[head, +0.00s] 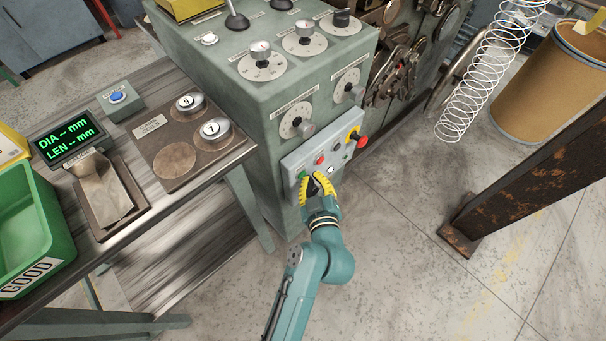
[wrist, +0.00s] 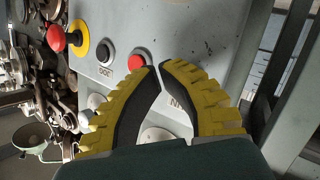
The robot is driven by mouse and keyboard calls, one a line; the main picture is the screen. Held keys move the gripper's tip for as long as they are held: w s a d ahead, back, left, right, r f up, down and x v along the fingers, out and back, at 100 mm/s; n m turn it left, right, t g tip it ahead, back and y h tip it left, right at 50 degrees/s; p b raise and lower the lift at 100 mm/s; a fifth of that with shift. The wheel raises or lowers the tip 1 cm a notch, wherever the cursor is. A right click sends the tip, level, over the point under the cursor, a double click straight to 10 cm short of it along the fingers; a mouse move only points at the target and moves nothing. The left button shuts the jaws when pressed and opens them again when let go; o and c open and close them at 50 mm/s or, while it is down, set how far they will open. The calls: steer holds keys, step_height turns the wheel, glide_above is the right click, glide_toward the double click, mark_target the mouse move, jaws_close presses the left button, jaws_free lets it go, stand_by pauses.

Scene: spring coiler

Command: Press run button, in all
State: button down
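The grey control panel (head: 324,156) is on the front of the green machine. At its left end is a green button (head: 302,175), with a red button (head: 319,160) and a black button (head: 336,147) to its right. My gripper (head: 320,176) has yellow and black fingers and is in front of the panel's lower left. In the wrist view, the fingertips (wrist: 160,67) are almost together with nothing between them, close to the red button (wrist: 137,62). A label beside the right finger is partly covered. The green button is hidden there; I cannot tell whether the fingers touch the panel.
A red emergency knob on yellow (head: 358,139) projects at the panel's right end. A table edge (head: 225,160) with counters and a green bin (head: 30,225) is on the left. A rusty post (head: 530,185) and a hanging spring (head: 480,85) are on the right.

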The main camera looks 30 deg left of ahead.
steer(key=shift+a, duration=0.4)
stand_by(0.6)
steer(key=shift+d, duration=0.1)
steer(key=shift+s+d+b, duration=0.15)
steer(key=shift+d+b, duration=0.2)
steer(key=shift+d, duration=0.35)
steer(key=d+b, duration=0.1)
steer(key=d, duration=0.1)
steer(key=s+d, duration=0.1)
steer(key=d, duration=0.1)
steer(key=shift+s+d+b, duration=0.1)
steer(key=shift+d+b, duration=0.3)
stand_by(0.7)
